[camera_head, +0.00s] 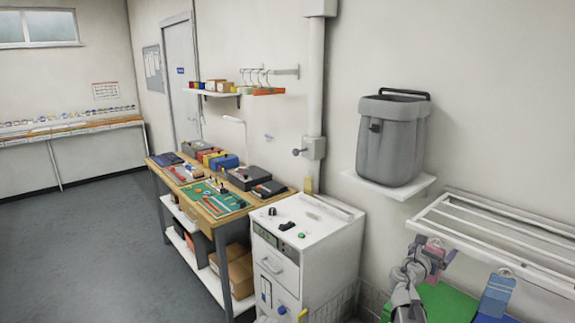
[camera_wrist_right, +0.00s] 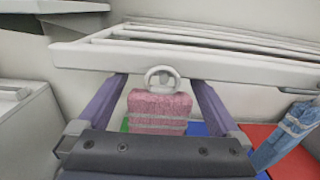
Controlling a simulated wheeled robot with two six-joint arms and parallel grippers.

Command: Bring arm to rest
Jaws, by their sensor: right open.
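My right gripper (camera_head: 437,259) is at the front of a white slatted rack (camera_head: 468,237) at the lower right of the head view. In the right wrist view the gripper (camera_wrist_right: 162,84) is open, its two purple-grey fingers apart. A pink textured piece with pale bands (camera_wrist_right: 160,110) shows between the fingers, with a pale ring at its top, just under the rack's front rail (camera_wrist_right: 190,66). I cannot tell whether the fingers touch it. The pink piece (camera_head: 435,244) is partly hidden by the gripper in the head view. My left gripper is not in view.
A blue cloth piece (camera_head: 497,295) hangs at the rack's front rail. Green, blue and red surfaces lie below. A grey bin (camera_head: 391,140) stands on a wall shelf (camera_head: 390,185). A white cabinet (camera_head: 306,225) and a cluttered workbench (camera_head: 225,222) stand left. Floor at left is clear.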

